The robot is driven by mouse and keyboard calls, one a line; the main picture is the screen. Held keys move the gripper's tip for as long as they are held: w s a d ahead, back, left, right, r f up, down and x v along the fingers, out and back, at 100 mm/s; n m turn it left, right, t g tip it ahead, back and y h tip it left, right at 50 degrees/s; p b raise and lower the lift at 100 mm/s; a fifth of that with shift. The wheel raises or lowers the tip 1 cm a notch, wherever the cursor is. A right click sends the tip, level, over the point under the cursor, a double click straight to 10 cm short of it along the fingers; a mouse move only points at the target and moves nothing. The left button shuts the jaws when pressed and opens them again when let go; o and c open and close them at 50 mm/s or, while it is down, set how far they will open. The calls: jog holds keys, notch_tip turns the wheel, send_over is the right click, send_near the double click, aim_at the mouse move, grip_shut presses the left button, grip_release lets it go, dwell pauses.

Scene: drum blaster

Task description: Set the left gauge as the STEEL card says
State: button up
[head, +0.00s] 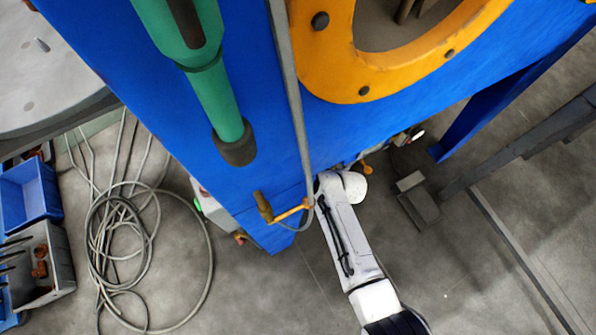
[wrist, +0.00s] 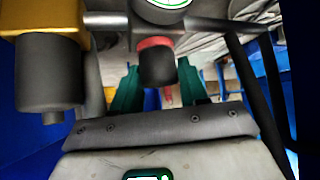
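In the wrist view, part of a round gauge (wrist: 166,3) with a white face and green rim shows at the top edge; its reading is cut off. Below it hangs a dark knob (wrist: 157,68) with a red collar. My gripper (wrist: 160,82) has two green fingers, apart on either side of the knob; I cannot tell if they touch it. A second, larger dark knob (wrist: 48,75) hangs under a yellow block (wrist: 42,16) at left. I cannot tell whether the partly seen gauge is the left one. No STEEL card is readable. In the head view my gripper is hidden.
In the head view a big blue machine (head: 275,150) covers the upper middle, with an orange ring (head: 325,60) and a green cylinder (head: 212,95). A coiled cable (head: 205,265) and bins (head: 35,265) lie at left. Grey floor is open at lower right.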

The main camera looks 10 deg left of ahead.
jog(key=o, duration=0.3)
jog(key=p+v, duration=0.4)
jog(key=v, duration=0.6)
jog(key=shift+s+d+r, duration=0.15)
jog(key=shift+d+r, duration=0.1)
jog(key=shift+d, duration=0.05)
